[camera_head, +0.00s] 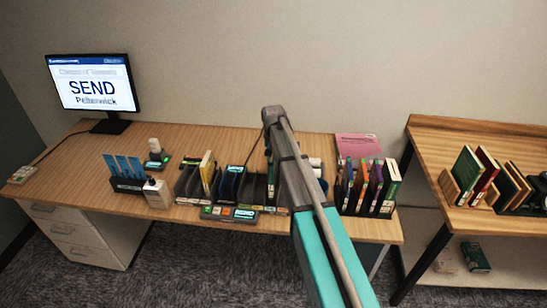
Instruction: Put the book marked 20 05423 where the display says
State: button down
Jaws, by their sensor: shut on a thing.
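The display (93,85) at the back left reads SEND in large letters, with a smaller word below that looks like Pelterwick. My arm (325,260) reaches up from the lower right over the desk (70,180). My gripper's jaws do not show; the arm hides them. No book label is legible, so I cannot tell which book is marked 20 05423. Blue books (124,167) stand in a dark holder at the left. A yellowish book (207,170) stands in the middle row of dark slots (184,180). Several books (362,183) stand in a rack right of my arm.
A white bottle-like object (157,193) and a small device with a green light (156,158) stand near the blue books. A pink folder (357,147) lies at the back. The right-hand table (440,135) holds green and red books (486,172). The desk's left part is mostly clear.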

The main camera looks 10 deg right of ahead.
jog(key=shift+f+b, duration=1.35)
jog(key=shift+f, duration=0.35)
jog(key=shift+f+b, duration=0.6)
jog(key=shift+c, duration=2.2)
grip_release()
jog(key=shift+r, duration=0.2)
